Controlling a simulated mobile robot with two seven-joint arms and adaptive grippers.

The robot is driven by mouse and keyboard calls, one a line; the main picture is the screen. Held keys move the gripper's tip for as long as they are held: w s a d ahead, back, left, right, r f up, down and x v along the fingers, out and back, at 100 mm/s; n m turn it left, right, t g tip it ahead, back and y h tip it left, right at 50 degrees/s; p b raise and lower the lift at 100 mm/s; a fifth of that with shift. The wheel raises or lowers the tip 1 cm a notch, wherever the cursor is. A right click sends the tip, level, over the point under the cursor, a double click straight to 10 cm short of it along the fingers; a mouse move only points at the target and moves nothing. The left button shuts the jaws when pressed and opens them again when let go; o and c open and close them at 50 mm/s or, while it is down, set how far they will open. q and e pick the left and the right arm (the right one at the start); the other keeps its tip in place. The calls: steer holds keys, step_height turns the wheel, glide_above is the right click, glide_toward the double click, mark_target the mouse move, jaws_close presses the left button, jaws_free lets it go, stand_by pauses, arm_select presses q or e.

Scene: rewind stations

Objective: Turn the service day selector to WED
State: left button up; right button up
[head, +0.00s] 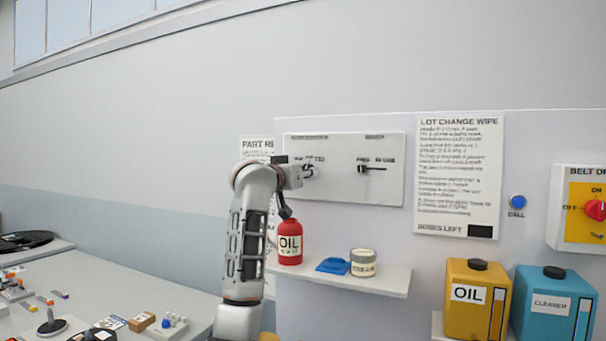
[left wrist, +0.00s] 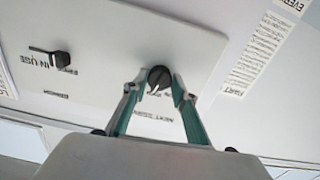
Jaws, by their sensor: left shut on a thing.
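A white panel (head: 343,188) on the wall carries two black controls. The left one is a round black knob (left wrist: 159,76) with a pale pointer mark, which faces down and slightly left in the left wrist view. My left gripper (head: 309,171) is at this knob in the head view and hides most of it. In the left wrist view the two green-grey fingers of my left gripper (left wrist: 156,86) are shut on the knob, one on each side. The lettering around the knob is too small or hidden to read for certain. My right gripper is not in view.
A black lever (head: 370,168) labelled IN USE is right of the knob. A wipe notice (head: 459,165) hangs right of the panel.

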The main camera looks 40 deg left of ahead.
arm_select(q)
steer(key=shift+n, duration=1.3)
steer(key=shift+r, duration=0.1)
steer(key=o, duration=1.1)
steer(key=v, duration=1.2)
